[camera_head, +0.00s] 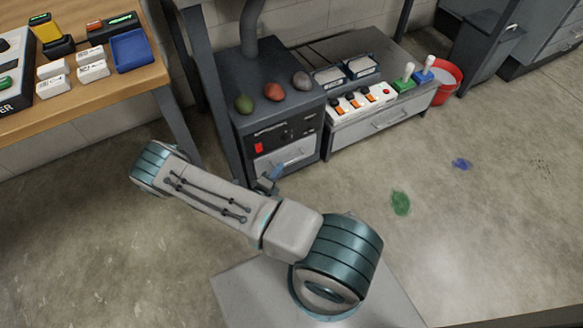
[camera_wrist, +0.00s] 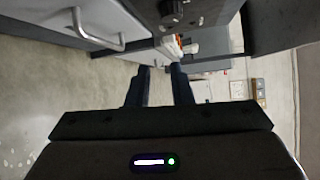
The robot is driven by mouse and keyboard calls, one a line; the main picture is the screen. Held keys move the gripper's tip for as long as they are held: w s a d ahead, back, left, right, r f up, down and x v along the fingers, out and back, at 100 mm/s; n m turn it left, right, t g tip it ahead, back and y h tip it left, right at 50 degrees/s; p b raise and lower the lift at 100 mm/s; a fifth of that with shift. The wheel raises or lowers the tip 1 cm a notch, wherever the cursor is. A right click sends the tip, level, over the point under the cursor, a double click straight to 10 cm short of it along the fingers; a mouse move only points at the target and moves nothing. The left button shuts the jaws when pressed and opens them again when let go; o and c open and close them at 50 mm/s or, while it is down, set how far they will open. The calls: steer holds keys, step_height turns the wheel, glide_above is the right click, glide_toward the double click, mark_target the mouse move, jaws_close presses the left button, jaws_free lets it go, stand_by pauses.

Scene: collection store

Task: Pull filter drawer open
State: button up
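The filter drawer appears to be the light grey drawer (camera_head: 278,161) low in the dark cabinet, under a black control panel; it looks shut. In the wrist view a light grey drawer front (camera_wrist: 70,20) with a silver bar handle (camera_wrist: 98,38) shows at upper left. My gripper (camera_head: 269,180) is in front of the dark cabinet, partly hidden by my arm. In the wrist view my gripper (camera_wrist: 160,68) has its two dark fingers apart with nothing between them. The handle is left of the fingers, clear of them.
The dark cabinet (camera_head: 235,75) carries several coloured stone-like lumps. A low grey unit (camera_head: 345,140) with its own drawer stands to the right, with a red bucket (camera_head: 452,78) beyond. A wooden table (camera_head: 135,82) is at upper left. The floor in front is open, with green and blue stains.

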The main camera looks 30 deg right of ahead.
mark_target(292, 161)
step_height(292, 161, down, 8)
steer(key=s+n+t+y+b, duration=0.1)
steer(key=n+t+y+b, duration=0.1)
steer(key=n, duration=0.3)
steer(key=shift+n+t, duration=0.3)
steer(key=shift+n, duration=0.1)
steer(key=shift+f+b+x, duration=0.25)
steer(key=shift+b+x, duration=0.45)
steer(key=shift+x, duration=1.6)
steer(key=shift+f+b+x, duration=0.25)
steer(key=shift+b+x, duration=0.5)
steer(key=shift+x, duration=1.5)
steer(key=shift+f+b+x, duration=0.2)
steer(key=shift+b+x, duration=0.5)
steer(key=shift+x, duration=1.6)
jaws_close()
